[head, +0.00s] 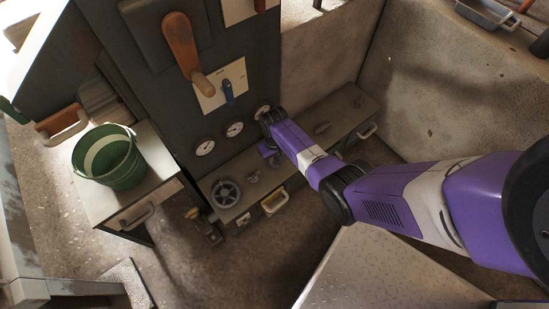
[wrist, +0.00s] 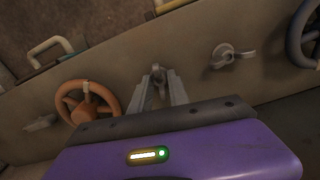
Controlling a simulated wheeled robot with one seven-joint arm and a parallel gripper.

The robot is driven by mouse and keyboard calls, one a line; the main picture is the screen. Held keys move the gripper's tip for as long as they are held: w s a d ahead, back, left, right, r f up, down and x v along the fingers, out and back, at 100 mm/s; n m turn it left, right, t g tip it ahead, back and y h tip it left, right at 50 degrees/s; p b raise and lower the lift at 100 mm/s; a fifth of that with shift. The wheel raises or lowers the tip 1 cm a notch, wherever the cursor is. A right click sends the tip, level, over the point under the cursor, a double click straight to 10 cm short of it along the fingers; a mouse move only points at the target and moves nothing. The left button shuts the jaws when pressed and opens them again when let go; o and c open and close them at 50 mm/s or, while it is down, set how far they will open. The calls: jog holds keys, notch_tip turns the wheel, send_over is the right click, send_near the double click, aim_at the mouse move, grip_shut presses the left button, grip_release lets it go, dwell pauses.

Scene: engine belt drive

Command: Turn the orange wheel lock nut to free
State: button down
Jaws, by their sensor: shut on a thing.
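The orange wheel (wrist: 88,102) stands on the panel at the left of the wrist view, with a pale mark on its rim. In the head view my arm hides it. A small grey nut (wrist: 158,74) sits to the right of the orange wheel. My gripper (wrist: 164,88) is shut on this nut, with its two grey fingers on either side of it. The fingers cover part of the nut, so its angle is hard to read. In the head view my gripper (head: 268,152) is over the low bench, below the dials.
Another grey winged nut (wrist: 222,56) and a dark grey wheel (wrist: 303,40) lie to the right. A further nut (wrist: 40,123) is left of the orange wheel. Dials (head: 235,129) and an orange lever (head: 182,48) are on the cabinet. A green bucket (head: 122,172) stands at left.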

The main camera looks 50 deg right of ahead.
jog(key=shift+n, duration=0.7)
jog(key=c, duration=1.3)
grip_release()
jog(key=shift+o, duration=0.2)
notch_tip(320, 180, up, 8)
jog(key=p, duration=0.4)
jog(key=shift+f, duration=0.1)
